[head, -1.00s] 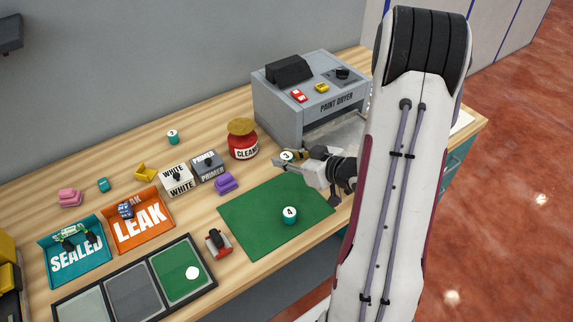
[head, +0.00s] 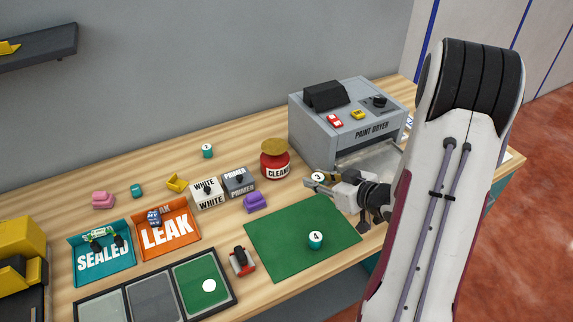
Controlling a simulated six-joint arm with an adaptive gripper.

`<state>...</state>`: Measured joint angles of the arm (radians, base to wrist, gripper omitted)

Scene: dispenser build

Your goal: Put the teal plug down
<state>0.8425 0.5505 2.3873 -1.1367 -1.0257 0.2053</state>
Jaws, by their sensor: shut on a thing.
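My gripper (head: 317,182) is shut on a small plug with a white, marked top (head: 317,177). A teal plug marked 4 (head: 316,240) stands upright on the mat. Another teal plug, seemingly marked 3 (head: 207,151), stands at the back of the table. A small unmarked teal piece (head: 136,190) lies further left.
WHITE and PRIMER boxes (head: 239,182), a purple piece (head: 255,202) and a red-and-black tool (head: 242,261) lie left. SEALED (head: 104,262) and LEAK (head: 167,233) trays are further left. Most of the mat is clear.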

